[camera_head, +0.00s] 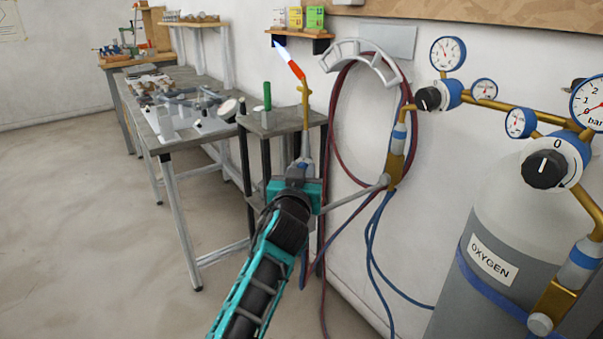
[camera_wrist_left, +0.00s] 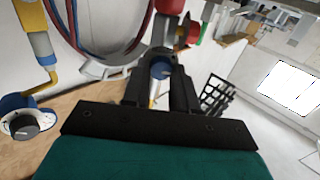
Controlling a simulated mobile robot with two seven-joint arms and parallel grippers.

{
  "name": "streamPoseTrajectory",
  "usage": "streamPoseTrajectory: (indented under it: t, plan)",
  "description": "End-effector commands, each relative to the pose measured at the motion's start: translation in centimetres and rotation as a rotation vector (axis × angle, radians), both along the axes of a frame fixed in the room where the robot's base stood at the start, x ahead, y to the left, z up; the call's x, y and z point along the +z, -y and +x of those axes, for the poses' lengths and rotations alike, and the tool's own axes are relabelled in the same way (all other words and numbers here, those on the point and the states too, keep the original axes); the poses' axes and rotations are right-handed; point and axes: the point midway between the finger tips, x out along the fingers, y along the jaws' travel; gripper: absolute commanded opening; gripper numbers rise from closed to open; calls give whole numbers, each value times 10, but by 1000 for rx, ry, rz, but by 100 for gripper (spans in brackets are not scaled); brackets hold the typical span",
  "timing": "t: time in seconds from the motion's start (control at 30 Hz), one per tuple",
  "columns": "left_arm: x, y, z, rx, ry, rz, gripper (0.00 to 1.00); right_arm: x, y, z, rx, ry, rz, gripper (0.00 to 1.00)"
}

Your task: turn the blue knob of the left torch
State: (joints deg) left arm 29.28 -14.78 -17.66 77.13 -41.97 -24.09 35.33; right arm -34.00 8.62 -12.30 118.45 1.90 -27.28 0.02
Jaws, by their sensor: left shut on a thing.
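The left torch (camera_head: 305,100) stands upright near the small stand, with a bent brass nozzle and a slim red, white and blue piece at its tip. My left gripper (camera_head: 299,172) is at the torch's lower end and hides part of it. In the left wrist view, the blue knob (camera_wrist_left: 161,69) sits between the two dark fingers (camera_wrist_left: 162,85), which are shut on it. Its turn angle cannot be read. My right gripper is not in view.
A small dark stand (camera_head: 284,121) with a green upright handle (camera_head: 267,96) is just behind my gripper. Red hoses (camera_head: 333,132) and blue hoses (camera_head: 370,248) hang along the wall. An oxygen cylinder (camera_head: 510,225) stands at right. The floor at left is clear.

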Motion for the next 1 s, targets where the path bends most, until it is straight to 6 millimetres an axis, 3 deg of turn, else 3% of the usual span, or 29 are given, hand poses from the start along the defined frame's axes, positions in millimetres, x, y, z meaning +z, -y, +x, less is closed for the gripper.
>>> streamPoseTrajectory:
  t: [0.43,0.8,0.83,1.0]
  plan:
    - [-1,0,0,0,64,392,0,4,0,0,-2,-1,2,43]
    - [-2,0,0,1,71,432,0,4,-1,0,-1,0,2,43]
    - [-2,0,0,1,71,432,29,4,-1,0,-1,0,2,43]
    - [-2,1,0,0,71,431,46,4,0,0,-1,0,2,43]
